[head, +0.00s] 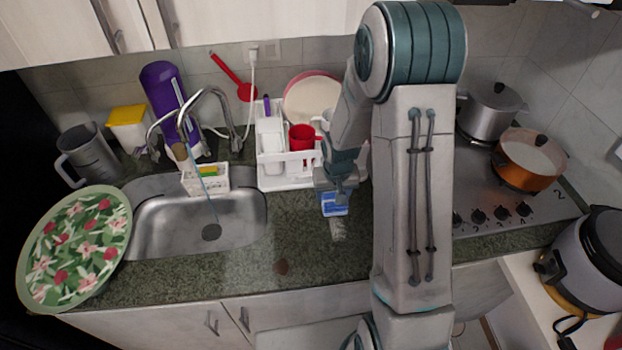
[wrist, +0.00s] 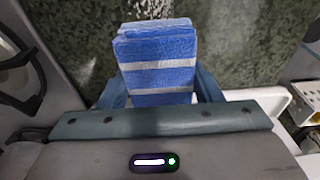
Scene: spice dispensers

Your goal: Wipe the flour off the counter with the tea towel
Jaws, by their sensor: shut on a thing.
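The tea towel (head: 335,206) is a folded blue cloth with white stripes. It also shows in the wrist view (wrist: 158,62), between my fingers. My gripper (head: 337,190) points down over the counter and is shut on the towel; its fingers show on both sides of the cloth in the wrist view (wrist: 160,98). The flour (head: 338,230) is a pale white smear on the dark green counter (head: 315,262), just in front of the towel. In the wrist view the flour (wrist: 150,8) lies past the towel's far edge. I cannot tell whether the towel touches the counter.
A white dish rack (head: 288,184) with a red mug (head: 302,137) stands close behind and left of my gripper. The sink (head: 190,235) is further left. The stove with an orange pot (head: 525,170) is at right.

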